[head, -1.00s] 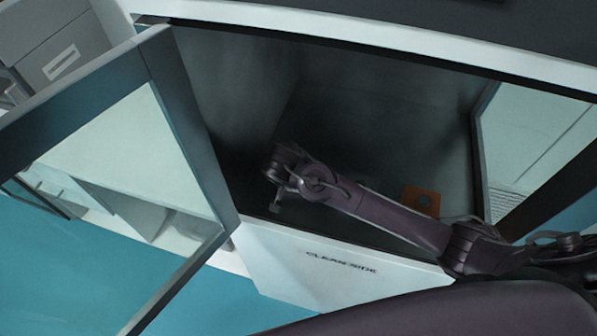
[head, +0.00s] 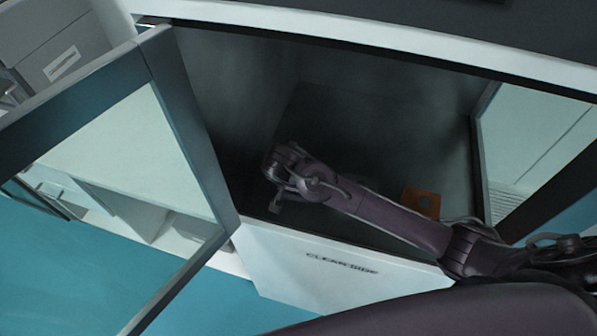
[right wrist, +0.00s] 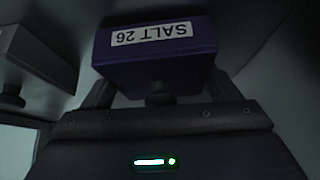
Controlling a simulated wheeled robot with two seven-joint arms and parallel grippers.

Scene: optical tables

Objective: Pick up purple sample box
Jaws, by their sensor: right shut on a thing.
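The purple sample box (right wrist: 155,58) shows in the right wrist view, with a white label reading "SALT 26" upside down. My right gripper (right wrist: 158,88) is shut on it, one finger at each side of its lower part. In the head view my right arm reaches in from the right into the dark cabinet (head: 390,110), and my right gripper (head: 275,200) is at its left part. The purple box cannot be made out in the head view. My left gripper is in neither view.
A glass door (head: 120,170) stands open at the left of the cabinet. An orange block (head: 421,202) sits inside, behind my right arm. A white front panel marked "CLEAN SIDE" (head: 310,275) lies below the opening. A grey box with a dark knob (right wrist: 35,60) is at the left in the wrist view.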

